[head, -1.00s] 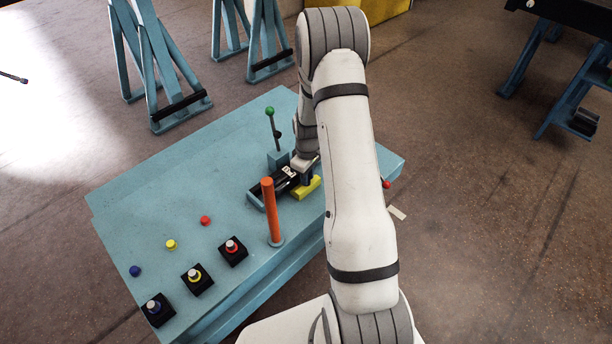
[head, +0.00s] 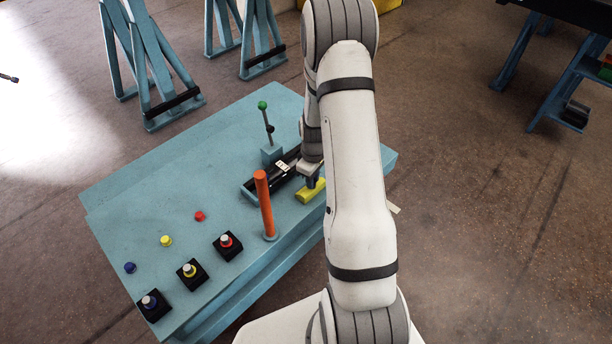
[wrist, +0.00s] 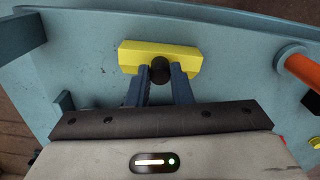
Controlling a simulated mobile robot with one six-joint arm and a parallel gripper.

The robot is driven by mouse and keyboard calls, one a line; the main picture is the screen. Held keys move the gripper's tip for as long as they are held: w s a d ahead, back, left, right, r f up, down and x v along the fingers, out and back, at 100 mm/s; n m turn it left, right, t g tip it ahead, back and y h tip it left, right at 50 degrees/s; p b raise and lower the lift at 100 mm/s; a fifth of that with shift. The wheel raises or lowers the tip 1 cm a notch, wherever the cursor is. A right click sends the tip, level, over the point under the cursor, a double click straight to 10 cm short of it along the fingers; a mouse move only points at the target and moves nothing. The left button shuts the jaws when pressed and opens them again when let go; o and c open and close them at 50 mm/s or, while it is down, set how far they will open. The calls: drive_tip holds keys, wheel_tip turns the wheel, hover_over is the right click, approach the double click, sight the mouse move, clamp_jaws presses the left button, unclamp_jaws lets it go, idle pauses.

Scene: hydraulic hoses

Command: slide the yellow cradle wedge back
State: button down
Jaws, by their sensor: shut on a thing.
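The yellow cradle wedge (head: 311,191) lies on the blue bench top (head: 140,190), just right of the orange post and partly hidden by my arm in the head view. It shows as a yellow bar with a round black knob in the wrist view (wrist: 185,56). My gripper (wrist: 160,76) is over the wedge with its two blue fingers shut on the black knob.
An orange post (head: 265,205) stands close left of the wedge. A black cradle (head: 262,186) and a green-topped lever (head: 267,125) are behind it. Several black connector blocks (head: 227,246) and coloured caps (head: 166,240) sit at the bench's left.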

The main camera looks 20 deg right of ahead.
drive_tip(key=shift+s+f, duration=0.1)
drive_tip(key=shift+s, duration=0.15)
drive_tip(key=c, duration=1.3)
unclamp_jaws()
wheel_tip(320, 180, up, 8)
drive_tip(key=shift+p, duration=0.6)
